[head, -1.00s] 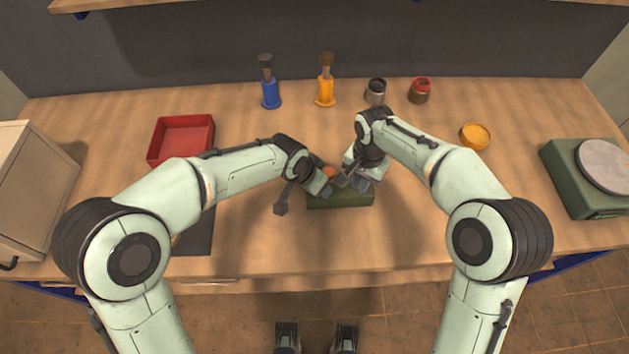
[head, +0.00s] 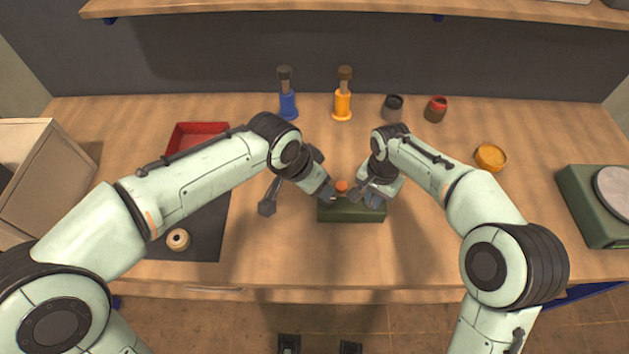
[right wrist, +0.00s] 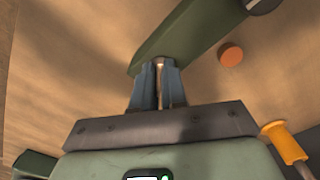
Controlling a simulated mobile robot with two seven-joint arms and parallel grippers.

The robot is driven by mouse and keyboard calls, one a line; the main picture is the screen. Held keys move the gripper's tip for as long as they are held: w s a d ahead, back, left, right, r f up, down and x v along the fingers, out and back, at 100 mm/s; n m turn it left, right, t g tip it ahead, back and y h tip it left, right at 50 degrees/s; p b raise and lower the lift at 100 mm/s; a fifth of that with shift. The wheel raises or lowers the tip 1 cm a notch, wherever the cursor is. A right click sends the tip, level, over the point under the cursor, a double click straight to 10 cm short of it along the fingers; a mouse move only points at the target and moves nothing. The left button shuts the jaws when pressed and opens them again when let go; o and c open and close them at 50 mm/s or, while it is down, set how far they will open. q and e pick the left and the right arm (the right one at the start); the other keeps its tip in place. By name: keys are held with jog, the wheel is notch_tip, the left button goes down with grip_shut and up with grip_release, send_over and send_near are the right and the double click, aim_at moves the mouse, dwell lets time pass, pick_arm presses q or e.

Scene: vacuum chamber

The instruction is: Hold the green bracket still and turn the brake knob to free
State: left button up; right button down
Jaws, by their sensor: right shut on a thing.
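The green bracket (head: 350,213) lies on the bench between my two hands. An orange-red round piece (head: 341,185), perhaps the brake knob, shows at its back side; the right wrist view shows an orange disc (right wrist: 231,55) beside the bracket. My right gripper (head: 370,197) is at the bracket's right end. In the right wrist view its fingers (right wrist: 159,68) are shut on the end of the green bracket (right wrist: 190,32). My left gripper (head: 328,195) is at the bracket's left end, close to the orange piece; its fingertips are too small to read.
Blue (head: 288,105) and yellow (head: 343,104) handled tools, two jars and a yellow bowl (head: 490,157) stand behind. A red tray (head: 197,136) and dark mat (head: 205,228) are left, a green scale-like device (head: 590,200) right. The bench front is clear.

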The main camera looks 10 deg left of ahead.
jog(key=c, duration=1.1)
grip_release()
jog(key=shift+r, duration=0.1)
